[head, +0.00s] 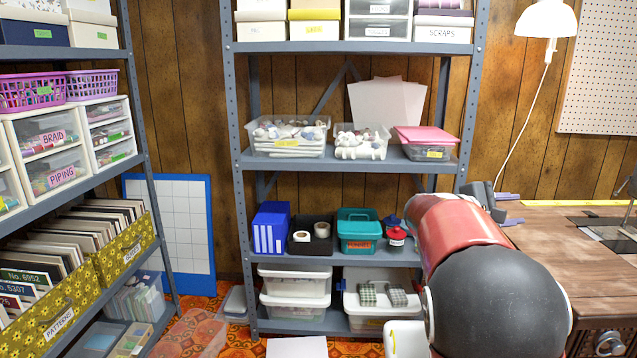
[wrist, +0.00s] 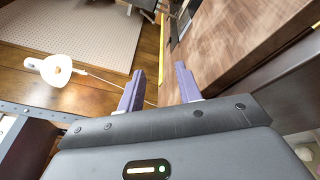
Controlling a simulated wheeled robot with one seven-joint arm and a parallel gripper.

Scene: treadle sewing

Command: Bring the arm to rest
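My arm, red and dark grey, reaches up from the lower right of the head view. My gripper (head: 516,208) is at the left edge of the wooden sewing table (head: 568,246), its two purple fingers pointing right. In the wrist view my gripper (wrist: 159,70) has its fingers spread apart with nothing between them, so it is open and empty. The table top (wrist: 232,40) shows beyond the right finger. I cannot tell whether the fingers touch the table.
A grey shelf (head: 350,163) with bins stands left of my arm. Its middle board bears a teal box (head: 360,232) and a red-and-blue item (head: 396,236) near my arm. A white lamp (head: 546,19) and a pegboard (head: 604,70) are at the right wall.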

